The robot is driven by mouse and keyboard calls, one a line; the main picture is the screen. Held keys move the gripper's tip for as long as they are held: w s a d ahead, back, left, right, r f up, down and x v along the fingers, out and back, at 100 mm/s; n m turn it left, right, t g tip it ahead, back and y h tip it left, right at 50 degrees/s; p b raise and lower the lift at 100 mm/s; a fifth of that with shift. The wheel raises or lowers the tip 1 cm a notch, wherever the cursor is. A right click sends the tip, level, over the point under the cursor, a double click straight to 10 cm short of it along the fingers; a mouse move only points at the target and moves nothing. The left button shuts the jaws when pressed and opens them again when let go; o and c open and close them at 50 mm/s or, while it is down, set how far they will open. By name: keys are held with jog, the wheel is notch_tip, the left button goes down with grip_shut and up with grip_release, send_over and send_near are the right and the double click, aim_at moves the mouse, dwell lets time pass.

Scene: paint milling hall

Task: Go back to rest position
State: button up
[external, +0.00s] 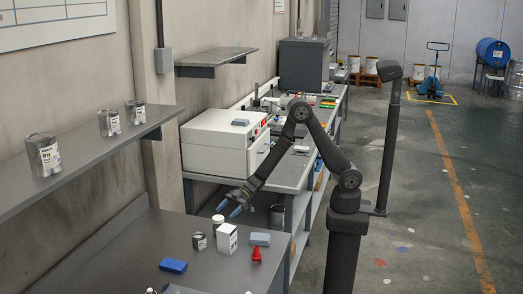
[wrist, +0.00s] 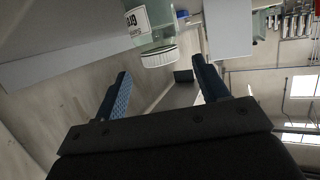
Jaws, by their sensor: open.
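Nothing shows between the fingers. In the wrist view my gripper (wrist: 161,68) also shows open fingers, with a clear greenish jar with a white lid (wrist: 158,57) beyond the gap. In the external view a white-lidded jar (external: 218,220) stands just below the fingertips, apart from them as far as I can tell. A white carton (external: 227,238) stands in front of it.
A white machine (external: 220,143) stands behind. A wall shelf (external: 90,165) with cans is at left.

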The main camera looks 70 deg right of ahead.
aim_at(215, 222)
jog(key=x, duration=0.7)
jog(key=shift+a+f, duration=0.2)
jog(key=shift+a, duration=0.2)
jog(key=shift+d+r, duration=0.1)
jog(key=shift+r, duration=1.75)
